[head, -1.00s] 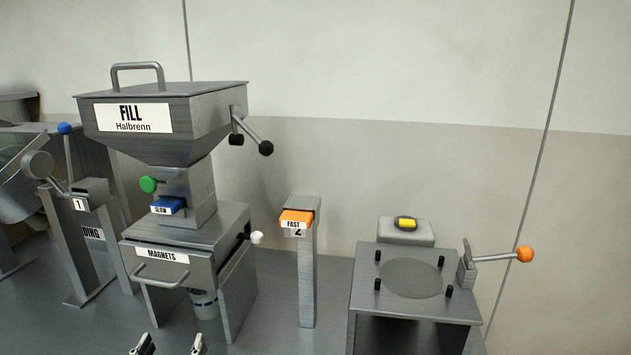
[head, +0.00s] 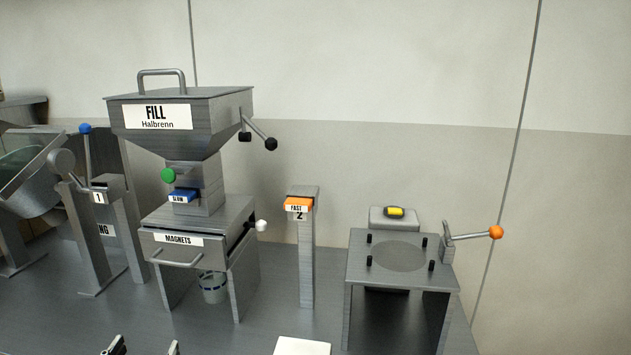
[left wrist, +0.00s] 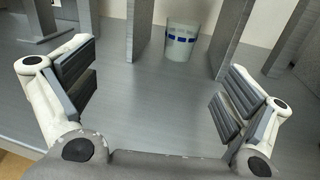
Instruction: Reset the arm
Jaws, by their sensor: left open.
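My left gripper (left wrist: 155,90) is open and empty in the left wrist view, its two padded fingers wide apart above the grey bench top. Its fingertips (head: 144,348) also show at the bottom edge of the head view, in front of the magnets stand. My right gripper is not in view.
The fill hopper (head: 215,118) stands over the magnets box (head: 195,250). A post with an orange switch (head: 306,255) stands mid-bench. A metal table (head: 400,256) with an orange-knobbed lever (head: 495,232) is at right. A lever with a blue knob (head: 86,129) is at left.

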